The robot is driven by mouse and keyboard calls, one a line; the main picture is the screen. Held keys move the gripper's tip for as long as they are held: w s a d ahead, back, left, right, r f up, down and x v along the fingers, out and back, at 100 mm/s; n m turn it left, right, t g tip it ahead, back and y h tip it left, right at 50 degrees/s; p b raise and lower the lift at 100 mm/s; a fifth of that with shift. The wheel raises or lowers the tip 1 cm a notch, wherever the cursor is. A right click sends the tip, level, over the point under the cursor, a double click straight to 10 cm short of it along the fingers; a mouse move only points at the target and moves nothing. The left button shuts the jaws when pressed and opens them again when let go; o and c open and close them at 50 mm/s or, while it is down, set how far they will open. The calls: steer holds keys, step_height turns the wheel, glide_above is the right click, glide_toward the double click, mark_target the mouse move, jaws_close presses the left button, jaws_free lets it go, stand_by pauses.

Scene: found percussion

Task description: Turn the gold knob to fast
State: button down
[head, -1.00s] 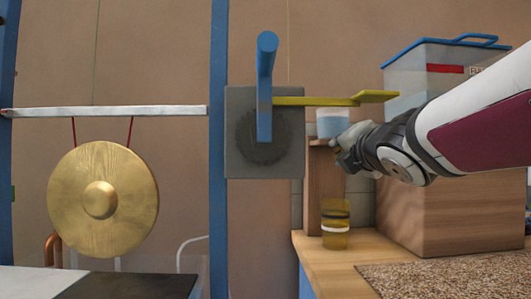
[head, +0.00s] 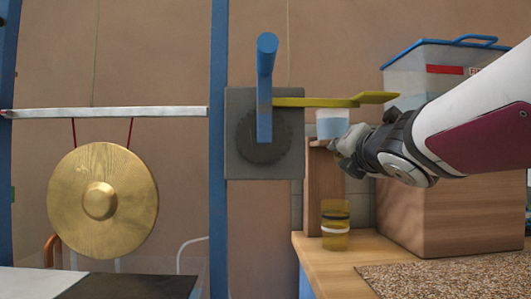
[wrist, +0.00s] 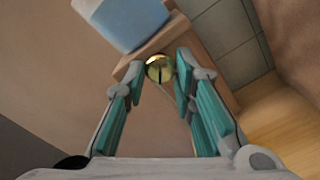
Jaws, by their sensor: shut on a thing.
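The gold knob (wrist: 160,69) shows in the wrist view on the face of a wooden stand (wrist: 196,40). It is round and shiny, with a dark line down its lower half. My gripper (wrist: 162,66) has a fingertip on either side of it and is shut on it. In the head view my gripper (head: 336,147) is at the upper part of the stand (head: 318,195) and hides the knob. I cannot read any speed marks.
A cup of blue liquid (head: 332,124) sits on top of the stand, just above my gripper. A yellow lever (head: 325,102) reaches out close above. An amber jar (head: 335,228) is below. A wooden box (head: 445,215) stands right. A gong (head: 103,200) hangs left.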

steer(key=c, duration=1.4)
jaws_free()
steer(key=shift+a+f, duration=0.1)
steer(key=shift+o, duration=0.2)
steer(key=s, duration=1.2)
